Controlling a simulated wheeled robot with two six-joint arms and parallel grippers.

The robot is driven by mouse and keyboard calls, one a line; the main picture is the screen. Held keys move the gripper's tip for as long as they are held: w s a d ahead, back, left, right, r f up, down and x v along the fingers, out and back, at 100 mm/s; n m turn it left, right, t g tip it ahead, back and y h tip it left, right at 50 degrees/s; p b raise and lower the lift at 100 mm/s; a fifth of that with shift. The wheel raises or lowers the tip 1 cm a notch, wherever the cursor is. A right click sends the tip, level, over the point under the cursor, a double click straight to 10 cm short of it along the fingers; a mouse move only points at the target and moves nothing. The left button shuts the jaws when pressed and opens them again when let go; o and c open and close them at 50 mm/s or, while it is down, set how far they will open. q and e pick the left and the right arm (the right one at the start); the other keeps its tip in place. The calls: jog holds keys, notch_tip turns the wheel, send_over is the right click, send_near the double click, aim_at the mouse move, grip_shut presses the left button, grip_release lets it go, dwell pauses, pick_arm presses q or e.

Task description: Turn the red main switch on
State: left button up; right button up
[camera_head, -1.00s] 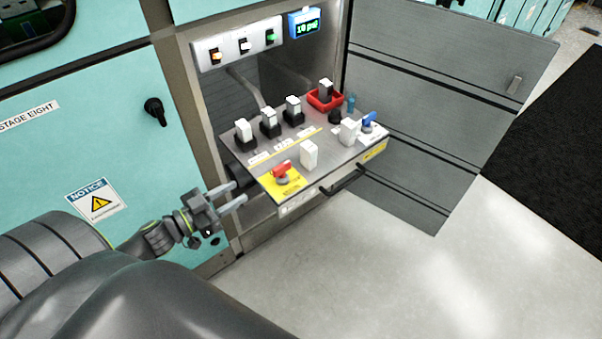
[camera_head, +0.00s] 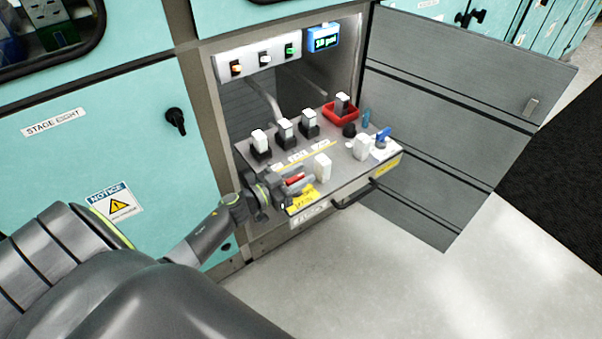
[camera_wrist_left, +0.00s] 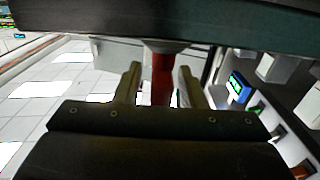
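The red main switch (camera_head: 293,180) sits at the near left corner of the grey pull-out panel (camera_head: 341,180), on a yellow label (camera_head: 303,201). My left gripper (camera_head: 296,183) is at the switch, with one finger on each side of the red handle. In the left wrist view the red handle (camera_wrist_left: 161,78) stands between the two fingers (camera_wrist_left: 158,88), with gaps visible beside it. The gripper looks open and not closed on the handle. The switch's base is mostly hidden by the gripper in the head view. My right gripper is not in view.
A white block (camera_head: 322,167) stands close beside the switch. Several white-topped modules (camera_head: 285,131) line the panel's back. A red tray (camera_head: 342,110), a blue-handled valve (camera_head: 383,136) and a front handle (camera_head: 355,195) are further right. An open grey door (camera_head: 455,110) bounds the right.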

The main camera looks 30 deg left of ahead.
pick_arm(q)
jog(key=shift+w+d, duration=0.1)
jog(key=shift+w, duration=0.2)
grip_shut()
